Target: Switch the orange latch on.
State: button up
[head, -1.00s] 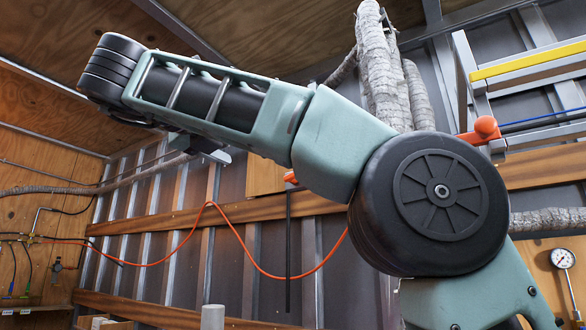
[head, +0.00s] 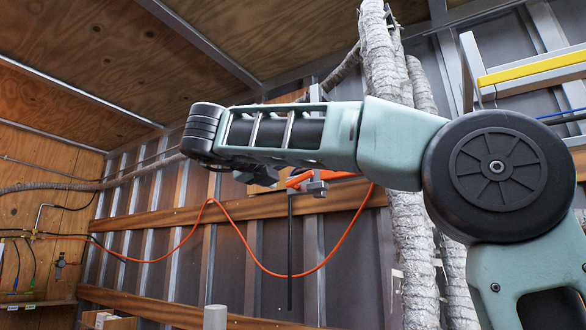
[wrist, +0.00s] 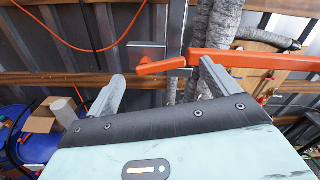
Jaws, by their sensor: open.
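The orange latch (wrist: 250,60) is a long bar in the wrist view. It runs from a grey metal bracket (wrist: 147,50) near the middle towards the right edge, with a short orange end left of the upright strut. The left finger is left of the short end. In the head view, part of the orange latch (head: 330,176) shows under my forearm, and my arm hides the rest.
A ribbed metal wall with wooden rails (head: 250,206) stands behind the latch. Thick wrapped pipes (head: 378,50) run up beside it. A loose orange hose (head: 240,240) hangs across the wall. A cardboard box (wrist: 40,118) and a blue object (wrist: 35,145) are at lower left in the wrist view.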

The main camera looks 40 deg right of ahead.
aim_at(302, 180)
jog(key=shift+x, duration=1.3)
jog(key=c, duration=1)
jog(key=shift+f+m+b, duration=0.3)
jog(key=shift+b, duration=0.25)
jog(key=shift+f+m+b, duration=0.25)
jog(key=shift+m+b, duration=0.25)
jog(key=shift+b, duration=0.75)
jog(key=shift+s+r+m+b, duration=0.1)
jog(key=shift+r+m+b, duration=0.05)
jog(key=shift+m+b, duration=0.8)
jog(key=shift+r, duration=0.1)
jog(key=o, duration=1)
